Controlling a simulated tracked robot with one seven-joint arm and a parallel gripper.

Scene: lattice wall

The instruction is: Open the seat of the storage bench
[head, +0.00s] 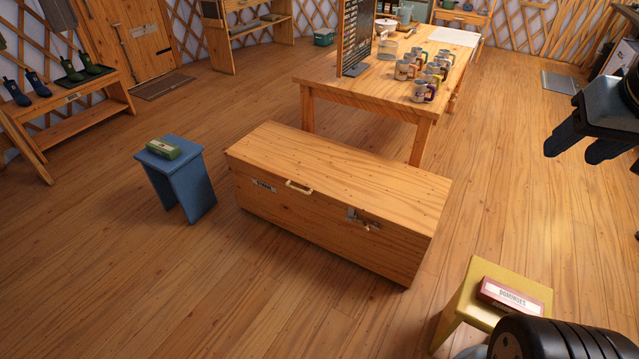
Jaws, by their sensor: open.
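The storage bench (320,210) is a long, light-wood box in the middle of the head view. Its seat (340,170) lies flat and closed on top. A pale bar handle (299,187) sits at the front upper edge, left of the middle. A metal latch (363,218) is on the front, right of the middle. A small label plate (264,186) is on the front at the left. My gripper (576,154) is at the right edge, dark, with its two fingers apart. It is well away from the bench and holds nothing that I can see.
A blue stool (185,185) with a green box (164,149) stands left of the bench. A yellow stool (480,300) with a red box (513,294) is at front right. A table (400,85) with several mugs stands behind the bench. Floor in front is clear.

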